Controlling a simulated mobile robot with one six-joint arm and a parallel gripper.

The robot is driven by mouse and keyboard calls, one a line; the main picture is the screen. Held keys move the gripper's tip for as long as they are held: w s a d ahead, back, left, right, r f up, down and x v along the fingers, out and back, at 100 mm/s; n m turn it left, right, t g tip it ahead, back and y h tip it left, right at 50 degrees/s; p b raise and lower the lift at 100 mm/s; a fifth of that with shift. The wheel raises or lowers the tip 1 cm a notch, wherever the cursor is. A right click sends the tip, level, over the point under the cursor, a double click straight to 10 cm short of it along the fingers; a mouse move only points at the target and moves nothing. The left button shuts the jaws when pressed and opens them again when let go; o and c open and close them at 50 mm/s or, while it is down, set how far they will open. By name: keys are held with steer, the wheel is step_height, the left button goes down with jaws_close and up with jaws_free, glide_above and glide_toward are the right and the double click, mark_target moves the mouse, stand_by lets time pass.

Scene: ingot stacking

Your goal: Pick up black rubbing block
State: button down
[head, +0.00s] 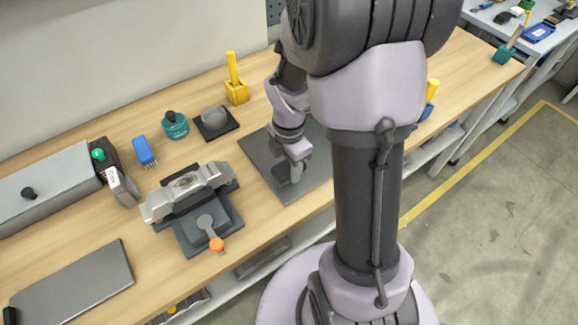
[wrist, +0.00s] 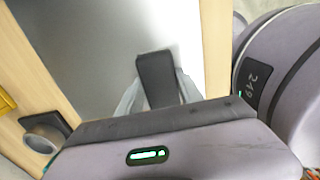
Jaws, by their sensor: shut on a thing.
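The black rubbing block (wrist: 155,78) is a dark, oblong piece with a rounded far end. In the wrist view it sits between the two pale fingers of my gripper (wrist: 158,88), which is shut on it. Behind it lies the flat grey plate (wrist: 90,35), also in the head view (head: 258,153). In the head view my gripper (head: 290,174) points down over this plate near the table's front edge. The block is not clearly distinguishable there. I cannot tell whether it touches the plate.
A metal vise-like fixture (head: 188,185) with an orange-knobbed lever (head: 216,244) stands left of the plate. A round grey dish (head: 213,119), teal pot (head: 174,125), blue brush (head: 145,151) and yellow holder (head: 236,92) stand behind. A dark flat plate (head: 75,285) lies front left.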

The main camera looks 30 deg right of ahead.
steer(key=r, duration=0.1)
steer(key=r+p, duration=0.2)
steer(key=r, duration=0.1)
steer(key=shift+s, duration=0.35)
steer(key=s, duration=0.3)
steer(key=s+a, duration=0.1)
steer(key=s, duration=0.2)
steer(key=s+a, duration=0.1)
steer(key=s, duration=0.3)
steer(key=shift+a, duration=0.2)
steer(key=b, duration=0.2)
steer(key=shift+s+f+b, duration=0.1)
steer(key=shift+f+b, duration=0.2)
steer(key=s+b, duration=0.1)
steer(key=b, duration=0.1)
steer(key=s+r+b, duration=0.1)
steer(key=s, duration=0.1)
steer(key=s+a+b, duration=0.1)
steer(key=b, duration=0.1)
steer(key=shift+s+r+b, duration=0.3)
steer(key=shift+s+b, duration=0.05)
